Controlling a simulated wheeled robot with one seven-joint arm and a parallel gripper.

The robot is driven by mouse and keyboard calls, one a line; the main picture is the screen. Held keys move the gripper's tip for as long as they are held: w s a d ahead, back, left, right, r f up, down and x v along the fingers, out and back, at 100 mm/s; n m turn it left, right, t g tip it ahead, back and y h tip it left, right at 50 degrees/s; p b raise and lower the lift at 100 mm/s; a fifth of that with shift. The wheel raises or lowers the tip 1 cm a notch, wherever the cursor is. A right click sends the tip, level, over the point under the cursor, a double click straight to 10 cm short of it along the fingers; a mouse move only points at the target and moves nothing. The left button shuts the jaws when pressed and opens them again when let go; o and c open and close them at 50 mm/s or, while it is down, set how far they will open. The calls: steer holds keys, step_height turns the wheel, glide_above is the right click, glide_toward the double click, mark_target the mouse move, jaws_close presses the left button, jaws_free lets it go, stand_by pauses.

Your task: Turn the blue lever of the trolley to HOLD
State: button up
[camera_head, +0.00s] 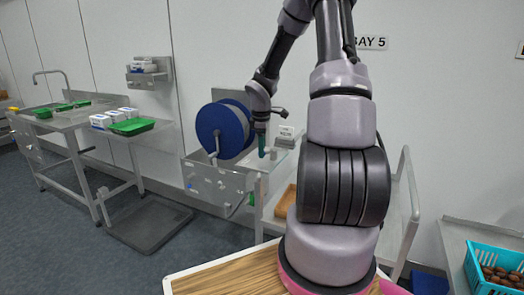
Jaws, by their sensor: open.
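The metal trolley (408,212) stands behind my arm, with its middle hidden by my arm links. My gripper (262,146) hangs pointing down over the left end of the trolley's top, right of the blue reel. Its dark teal finger is small in view. The jaws are open and nothing shows between them.
A blue reel (221,129) with a crank stands above a grey panel (212,184). A small white card (286,131) stands behind my gripper. A blue crate (483,262) of dates is at the right. Metal benches (78,121) line the left; a dark floor platform (150,224) lies before them.

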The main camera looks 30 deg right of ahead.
steer(key=shift+w+f, duration=0.1)
steer(key=shift+f, duration=0.5)
jaws_close()
